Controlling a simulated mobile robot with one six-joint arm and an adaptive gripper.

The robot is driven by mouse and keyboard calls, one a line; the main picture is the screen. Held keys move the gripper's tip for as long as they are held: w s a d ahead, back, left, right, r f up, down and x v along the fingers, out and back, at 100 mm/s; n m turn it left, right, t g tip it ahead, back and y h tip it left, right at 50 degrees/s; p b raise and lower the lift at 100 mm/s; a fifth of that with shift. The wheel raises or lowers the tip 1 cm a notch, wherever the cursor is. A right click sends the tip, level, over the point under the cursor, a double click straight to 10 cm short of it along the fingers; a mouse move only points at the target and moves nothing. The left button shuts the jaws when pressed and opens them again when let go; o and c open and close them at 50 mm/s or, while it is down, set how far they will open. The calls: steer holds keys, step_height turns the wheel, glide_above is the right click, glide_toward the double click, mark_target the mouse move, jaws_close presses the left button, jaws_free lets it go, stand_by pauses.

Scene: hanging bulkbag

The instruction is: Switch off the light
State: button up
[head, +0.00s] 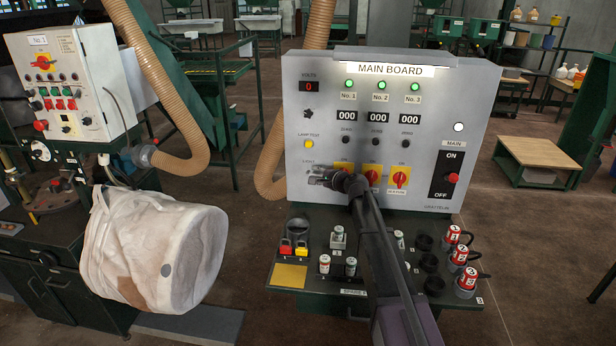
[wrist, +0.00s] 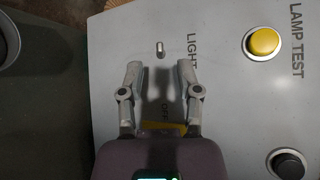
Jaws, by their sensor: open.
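The light switch (wrist: 159,49) is a small pale metal toggle on the grey panel, beside the printed word LIGHT in the wrist view. My gripper (wrist: 158,72) is open and empty. Its two fingers are spread, and the toggle lies just past the fingertips, roughly centred between them in the picture. I cannot tell the depth gap. In the head view my gripper (head: 316,179) is at the lower left of the MAIN BOARD (head: 468,95), close to its face, below the LIGHT label. The toggle cannot be made out there.
The yellow LAMP TEST button (head: 309,144) is above the LIGHT label; it also shows in the wrist view (wrist: 263,43). Yellow-and-red rotary switches (head: 399,177) are right of my gripper. A white bulk bag (head: 150,250) hangs left.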

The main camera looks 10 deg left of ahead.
mark_target(308, 172)
steer(key=shift+b+x, duration=0.5)
steer(key=shift+x, duration=2)
jaws_close()
